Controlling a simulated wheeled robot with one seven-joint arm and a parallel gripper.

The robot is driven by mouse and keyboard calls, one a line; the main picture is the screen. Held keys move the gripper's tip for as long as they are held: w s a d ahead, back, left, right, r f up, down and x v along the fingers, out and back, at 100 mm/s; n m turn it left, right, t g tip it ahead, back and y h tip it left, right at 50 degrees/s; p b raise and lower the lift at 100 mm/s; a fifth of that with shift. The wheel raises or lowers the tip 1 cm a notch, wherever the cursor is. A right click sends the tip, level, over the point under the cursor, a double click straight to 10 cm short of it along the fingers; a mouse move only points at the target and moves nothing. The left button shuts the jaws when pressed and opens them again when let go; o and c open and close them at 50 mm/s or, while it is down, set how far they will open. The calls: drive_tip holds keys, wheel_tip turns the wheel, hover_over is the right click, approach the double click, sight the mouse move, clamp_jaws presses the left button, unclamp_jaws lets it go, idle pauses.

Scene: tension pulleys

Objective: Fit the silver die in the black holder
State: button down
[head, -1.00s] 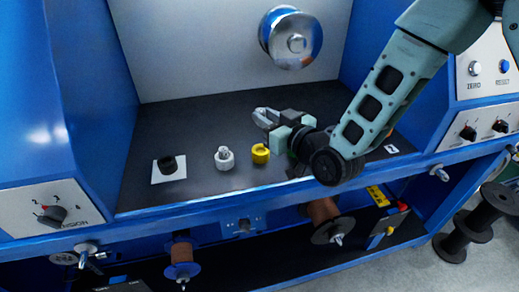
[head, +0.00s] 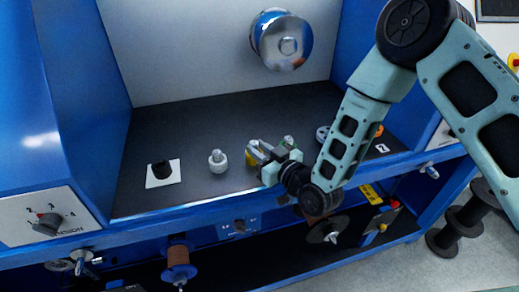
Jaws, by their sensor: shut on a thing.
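The silver die (head: 217,161) is a small pale piece with a knob on top. It stands upright on the dark shelf, apart from the other pieces. The black holder (head: 161,169) is a short dark cylinder to its left, on a white square. My gripper (head: 257,151) is low over the shelf, to the right of the silver die and not touching it. It is shut at a yellow piece (head: 250,158), which its fingers partly hide. How the fingers sit on that piece is hard to see.
A green piece (head: 288,142) is close at the gripper's right. A grey piece (head: 322,134) and an orange piece (head: 379,130) are partly behind my arm. A large silver pulley (head: 285,42) is on the back wall. The shelf between silver die and holder is clear.

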drive_tip(key=shift+f, duration=0.2)
drive_tip(key=shift+f, duration=0.15)
drive_tip(key=c, duration=1.2)
unclamp_jaws()
drive_tip(key=shift+c, duration=0.2)
